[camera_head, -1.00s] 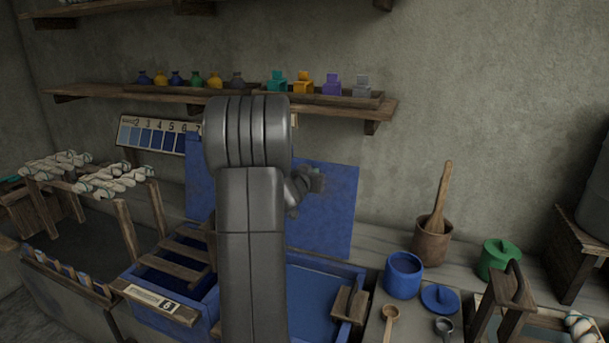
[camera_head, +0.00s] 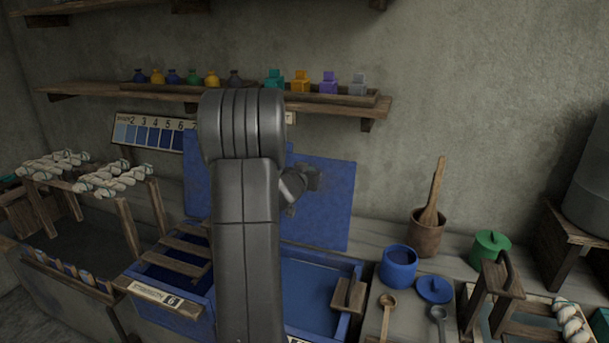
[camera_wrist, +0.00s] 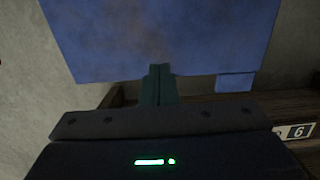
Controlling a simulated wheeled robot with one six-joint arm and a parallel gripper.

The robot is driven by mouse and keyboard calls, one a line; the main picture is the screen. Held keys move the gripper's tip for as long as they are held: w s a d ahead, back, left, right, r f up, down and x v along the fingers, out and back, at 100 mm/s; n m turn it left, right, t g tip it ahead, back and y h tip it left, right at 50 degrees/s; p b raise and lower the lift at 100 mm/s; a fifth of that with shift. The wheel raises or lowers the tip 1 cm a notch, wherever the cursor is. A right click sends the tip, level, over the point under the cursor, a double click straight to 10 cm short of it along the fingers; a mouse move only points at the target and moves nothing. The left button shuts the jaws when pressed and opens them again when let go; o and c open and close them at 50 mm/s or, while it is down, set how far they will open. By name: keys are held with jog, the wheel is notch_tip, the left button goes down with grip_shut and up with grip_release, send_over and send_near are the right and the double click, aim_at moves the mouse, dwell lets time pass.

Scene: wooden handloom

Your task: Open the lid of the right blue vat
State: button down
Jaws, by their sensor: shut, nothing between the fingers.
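The right blue vat (camera_head: 311,290) is open, with blue liquid showing inside. Its blue lid (camera_head: 328,205) stands upright behind it, leaning near the wall. My gripper (camera_head: 303,188) is in front of the lid, partly hidden by my arm. In the wrist view my gripper (camera_wrist: 159,85) is shut and empty, with its dark fingers pointing at a broad blue panel (camera_wrist: 160,35). A small blue block (camera_wrist: 235,82) shows at the panel's lower right edge. Whether the fingertips touch the panel I cannot tell.
The left blue vat (camera_head: 204,300) has wooden slats across it, and another blue panel (camera_head: 196,172) stands behind. A blue pot (camera_head: 398,270), mortar (camera_head: 426,238) and green pot (camera_head: 490,252) are at right. A shelf (camera_head: 185,93) with jars runs above.

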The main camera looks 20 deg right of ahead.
jog(key=v, duration=1.1)
